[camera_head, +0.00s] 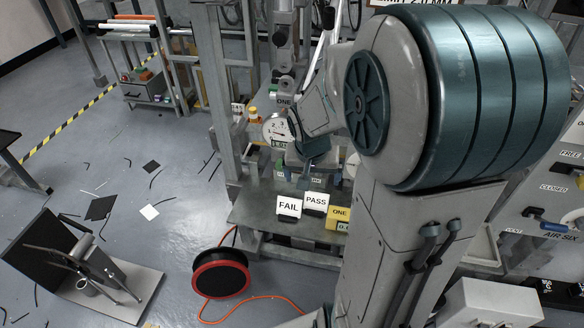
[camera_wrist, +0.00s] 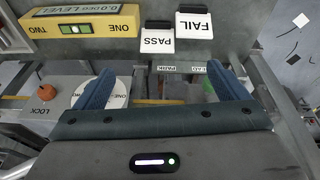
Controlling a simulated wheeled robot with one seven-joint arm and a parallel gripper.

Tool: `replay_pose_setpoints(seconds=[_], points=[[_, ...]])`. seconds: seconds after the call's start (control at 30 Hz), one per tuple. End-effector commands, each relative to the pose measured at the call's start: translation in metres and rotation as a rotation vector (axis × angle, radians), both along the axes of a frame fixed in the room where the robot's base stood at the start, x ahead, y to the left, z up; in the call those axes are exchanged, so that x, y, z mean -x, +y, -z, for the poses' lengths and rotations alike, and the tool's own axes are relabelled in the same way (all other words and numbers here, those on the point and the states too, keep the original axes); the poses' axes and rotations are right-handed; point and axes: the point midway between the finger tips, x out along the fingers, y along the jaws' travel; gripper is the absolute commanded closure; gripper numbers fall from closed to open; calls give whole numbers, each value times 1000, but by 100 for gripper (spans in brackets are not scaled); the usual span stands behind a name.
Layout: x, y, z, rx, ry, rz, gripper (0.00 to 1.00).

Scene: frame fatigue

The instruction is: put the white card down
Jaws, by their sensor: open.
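Two white cards stand side by side on the grey bench shelf (camera_head: 258,212). One is the FAIL card (camera_head: 289,207), at the left in the head view and at the upper right in the wrist view (camera_wrist: 194,26). The other is the PASS card (camera_head: 316,203), also in the wrist view (camera_wrist: 157,41). Each has a dark holder at its base. My gripper (camera_wrist: 162,86) is open, with its blue fingers wide apart and nothing between them. The cards are apart from the fingers. In the head view my arm partly hides the gripper.
A yellow level block (camera_head: 339,214) stands right of the PASS card. A round dial gauge (camera_head: 277,129) is behind the shelf. A white square (camera_head: 149,212) and black scraps lie on the floor. A red-rimmed reel (camera_head: 220,274) stands before the shelf.

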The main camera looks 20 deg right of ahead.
Motion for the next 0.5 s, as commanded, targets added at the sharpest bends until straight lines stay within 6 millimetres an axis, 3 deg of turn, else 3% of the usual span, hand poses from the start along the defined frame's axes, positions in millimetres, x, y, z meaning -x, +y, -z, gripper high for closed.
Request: replay_pose_setpoints(seconds=[0.03,0.33,0.5], points=[[-7,-8,16,-8,-2,33,6],[-26,-25,50,-29,-23,104,6],[-33,-30,83,-30,-21,103,6]])
